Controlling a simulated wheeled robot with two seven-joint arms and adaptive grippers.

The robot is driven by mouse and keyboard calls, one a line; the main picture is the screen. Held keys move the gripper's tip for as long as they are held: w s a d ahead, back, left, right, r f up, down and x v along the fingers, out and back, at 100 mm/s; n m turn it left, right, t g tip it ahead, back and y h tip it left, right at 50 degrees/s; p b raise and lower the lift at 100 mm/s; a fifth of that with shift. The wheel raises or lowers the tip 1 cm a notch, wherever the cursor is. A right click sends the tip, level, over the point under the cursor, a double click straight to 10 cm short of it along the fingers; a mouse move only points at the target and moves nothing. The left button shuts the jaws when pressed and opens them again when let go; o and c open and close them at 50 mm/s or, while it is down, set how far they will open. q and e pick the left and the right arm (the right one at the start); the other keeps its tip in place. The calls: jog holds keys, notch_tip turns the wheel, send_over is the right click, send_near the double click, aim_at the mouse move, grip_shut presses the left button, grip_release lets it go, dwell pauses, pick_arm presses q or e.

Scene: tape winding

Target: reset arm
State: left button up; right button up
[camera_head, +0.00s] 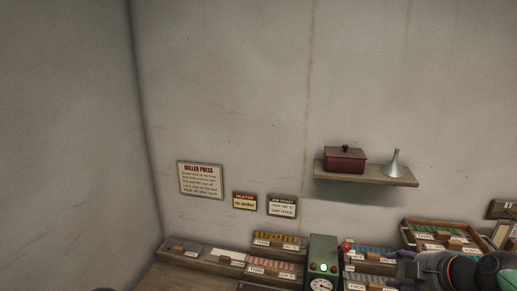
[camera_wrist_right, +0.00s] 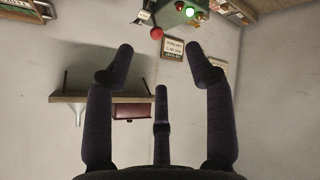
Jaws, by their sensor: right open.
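My right gripper (camera_head: 402,270) comes in at the lower right of the head view, in front of the trays on the bench. In the right wrist view my right gripper (camera_wrist_right: 160,75) has its dark fingers spread apart with nothing between them. Beyond the fingers the wrist view shows the wall, the shelf (camera_wrist_right: 95,98) and the red box (camera_wrist_right: 130,111), upside down. My left gripper is not in the head view; only a small dark shape shows at the bottom edge on the left.
A green machine (camera_head: 322,253) with a lit green lamp, a dial and a red-knobbed lever stands on the bench between labelled trays (camera_head: 275,270). A wall shelf (camera_head: 385,177) holds a red box (camera_head: 344,160) and a metal funnel (camera_head: 395,163). Signs (camera_head: 201,179) hang left. The upper wall is clear.

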jog(key=w+a+f+m+g, duration=0.15)
jog(key=a+f+m, duration=0.25)
jog(key=f, duration=1.3)
jog(key=a+f+m+g, duration=0.3)
jog(key=a+f, duration=0.1)
jog(key=f, duration=1.3)
jog(key=s+a+f+m+g+y, duration=0.15)
jog(key=s+a+f+m, duration=0.35)
jog(key=s+f, duration=0.55)
jog(key=s+a+f+m+g, duration=0.2)
jog(key=s+a+f+g, duration=0.1)
jog(key=s+a+f, duration=0.65)
notch_tip(320, 180, down, 10)
jog(key=w+b, duration=0.1)
jog(key=b, duration=0.9)
jog(key=shift+w+r+n, duration=0.15)
jog(key=shift+w+n, duration=0.1)
jog(key=shift+n, duration=0.15)
